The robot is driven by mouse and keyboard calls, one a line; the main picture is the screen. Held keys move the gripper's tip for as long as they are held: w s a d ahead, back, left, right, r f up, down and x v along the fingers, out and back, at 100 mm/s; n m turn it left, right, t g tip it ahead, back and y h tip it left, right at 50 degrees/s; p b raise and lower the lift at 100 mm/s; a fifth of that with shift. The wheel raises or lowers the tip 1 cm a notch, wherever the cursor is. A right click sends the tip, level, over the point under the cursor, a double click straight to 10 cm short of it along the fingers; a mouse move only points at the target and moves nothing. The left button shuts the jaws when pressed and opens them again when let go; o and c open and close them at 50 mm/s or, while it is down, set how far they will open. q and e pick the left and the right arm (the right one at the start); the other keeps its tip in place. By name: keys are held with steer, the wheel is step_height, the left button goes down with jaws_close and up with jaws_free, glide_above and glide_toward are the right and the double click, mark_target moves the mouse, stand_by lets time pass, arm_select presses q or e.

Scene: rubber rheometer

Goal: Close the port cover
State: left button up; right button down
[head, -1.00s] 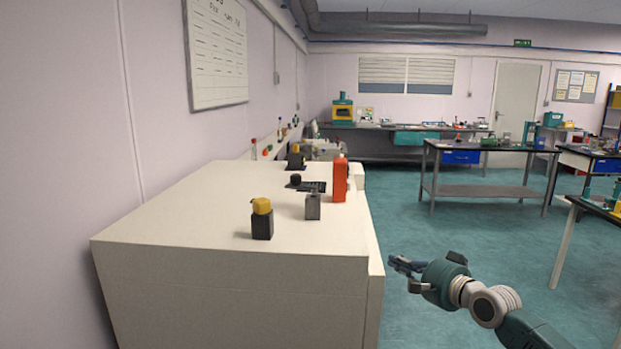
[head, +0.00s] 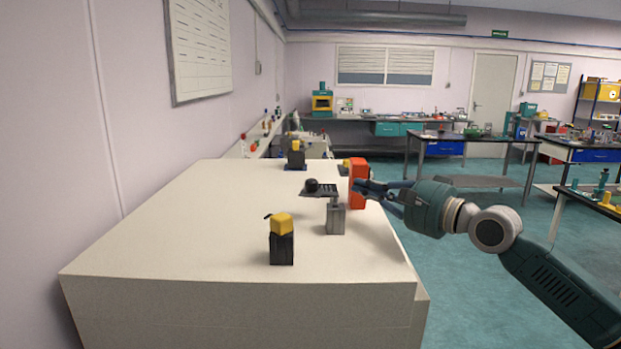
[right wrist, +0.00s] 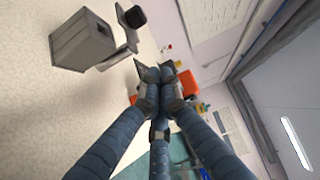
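A grey block (head: 335,218) stands on the cream bench top. A dark flat plate (head: 325,190) with a black knob (head: 313,185) shows just above and behind it. In the right wrist view the grey block (right wrist: 82,40), a bent grey plate (right wrist: 122,50) and the black knob (right wrist: 134,17) are at upper left. I cannot tell for sure which part is the port cover. My right gripper (head: 364,189) is right of the block, in front of the orange block (head: 357,170). In the right wrist view its fingertips (right wrist: 160,77) meet, with nothing seen held. My left gripper is not in view.
A black block with a yellow top (head: 282,238) stands nearer on the bench (head: 180,235). Another (head: 296,150) stands at the back. The bench's near left top is clear. A wall rises on the left, and open floor lies to the right.

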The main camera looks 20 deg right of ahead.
steer(key=shift+w+a+r+p, duration=0.15)
steer(key=shift+w+r+p, duration=0.2)
steer(key=shift+r+p, duration=0.1)
steer(key=shift+w+a+r+p, duration=0.15)
steer(key=shift+w+a+p, duration=0.1)
steer(key=shift+w+p, duration=0.2)
steer(key=shift+w+a+r+p, duration=0.1)
steer(key=shift+w+a+p, duration=0.15)
steer(key=shift+w+p, duration=0.2)
steer(key=p+x, duration=0.1)
steer(key=x, duration=0.3)
steer(key=shift+s+f, duration=0.1)
steer(key=shift+f, duration=0.05)
steer(key=shift+p+x, duration=0.65)
steer(key=shift+x, duration=0.55)
steer(key=s+a+p, duration=0.1)
steer(key=s+p, duration=0.1)
steer(key=shift+s+a+f, duration=0.1)
steer(key=shift+s+a, duration=0.15)
steer(key=shift+a, duration=0.15)
steer(key=shift+s+a, duration=0.2)
steer(key=shift+s, duration=0.05)
steer(key=shift+a+f, duration=0.15)
steer(key=shift+a, duration=0.05)
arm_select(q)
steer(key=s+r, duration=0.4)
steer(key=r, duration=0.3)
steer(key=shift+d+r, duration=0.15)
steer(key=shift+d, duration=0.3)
